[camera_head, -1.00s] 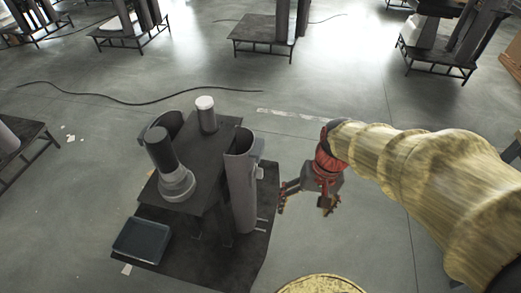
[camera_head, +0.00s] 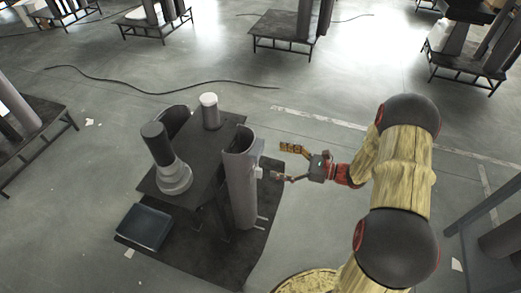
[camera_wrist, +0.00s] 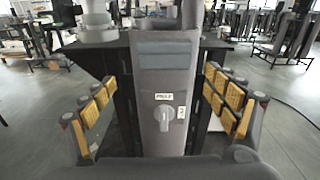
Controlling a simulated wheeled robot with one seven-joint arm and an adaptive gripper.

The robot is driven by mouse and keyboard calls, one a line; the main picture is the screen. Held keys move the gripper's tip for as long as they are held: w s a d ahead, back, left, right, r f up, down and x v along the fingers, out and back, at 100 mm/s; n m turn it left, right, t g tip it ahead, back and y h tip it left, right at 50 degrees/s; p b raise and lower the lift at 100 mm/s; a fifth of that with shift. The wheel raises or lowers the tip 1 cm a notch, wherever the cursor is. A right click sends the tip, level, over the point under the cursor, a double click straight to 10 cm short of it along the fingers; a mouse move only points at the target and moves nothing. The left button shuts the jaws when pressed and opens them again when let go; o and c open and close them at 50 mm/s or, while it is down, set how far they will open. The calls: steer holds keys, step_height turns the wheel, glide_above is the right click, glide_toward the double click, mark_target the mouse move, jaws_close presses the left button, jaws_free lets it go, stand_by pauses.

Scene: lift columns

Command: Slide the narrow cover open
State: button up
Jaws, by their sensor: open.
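The lift column stand holds a grey curved cover (camera_head: 240,190) on its right side, upright and tall. In the wrist view the narrow grey cover (camera_wrist: 150,110) fills the middle, with a recessed panel at the top, a small white label and a light grey knob (camera_wrist: 166,117) below it. My gripper (camera_head: 279,163) is open and empty, to the right of the column and pointing left at it. In the wrist view its yellow-padded fingers (camera_wrist: 165,108) stand wide on either side of the cover, apart from it.
The stand's dark top (camera_head: 210,150) carries a dark cylinder on a grey base (camera_head: 165,160) and a white-capped cylinder (camera_head: 210,112). A dark tray (camera_head: 145,226) lies at the lower left. Thin rods stick out low on the column's right. Open floor surrounds the stand.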

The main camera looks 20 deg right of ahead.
mark_target(261, 151)
steer(key=shift+m+t, duration=0.3)
steer(key=x, duration=0.2)
steer(key=r+b+x, duration=0.1)
steer(key=x, duration=0.2)
steer(key=b+x, duration=0.1)
steer(key=x, duration=0.2)
steer(key=shift+w+d+r, duration=0.15)
steer(key=shift+r, duration=0.2)
steer(key=shift+c, duration=0.7)
steer(key=c, duration=1.5)
steer(key=shift+c, duration=0.3)
